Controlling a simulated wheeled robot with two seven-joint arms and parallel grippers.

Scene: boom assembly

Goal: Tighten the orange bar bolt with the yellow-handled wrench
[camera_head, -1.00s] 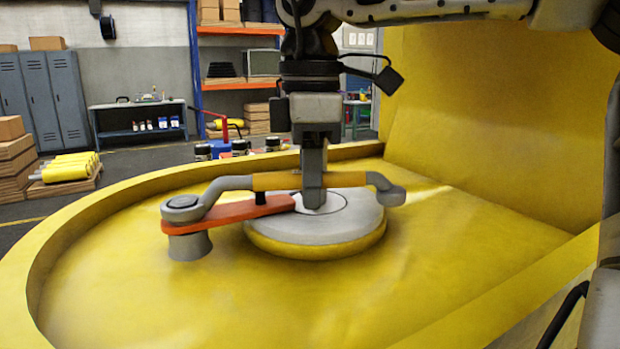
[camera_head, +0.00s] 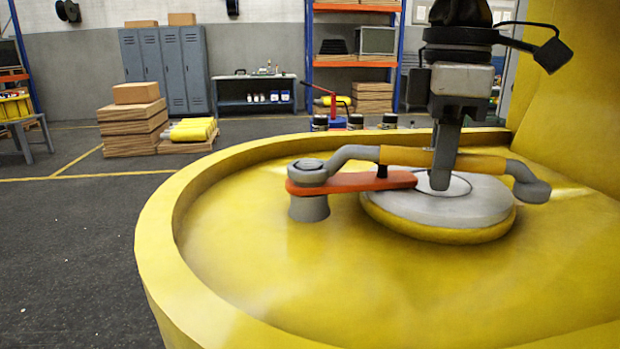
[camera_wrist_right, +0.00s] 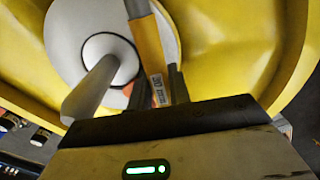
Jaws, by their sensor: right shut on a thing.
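The wrench (camera_head: 353,153) is grey with a yellow handle (camera_head: 405,156). Its ring end (camera_head: 308,166) sits over the bolt at the left end of the orange bar (camera_head: 365,181). A grey conical boss (camera_head: 309,208) stands under that end. My right gripper (camera_head: 443,165) points down and is shut on the yellow handle, above the round grey disc (camera_head: 480,203). In the right wrist view the yellow handle (camera_wrist_right: 149,48) runs between the fingers. The bolt is hidden under the wrench. My left gripper is not in view.
A yellow curved rim (camera_head: 165,225) surrounds the work area, and a yellow wall (camera_head: 585,90) rises at the right. Bottles (camera_head: 388,121), stacked boxes (camera_head: 133,125), lockers (camera_head: 168,70) and a shelf stand behind. The grey floor (camera_head: 70,250) at left is clear.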

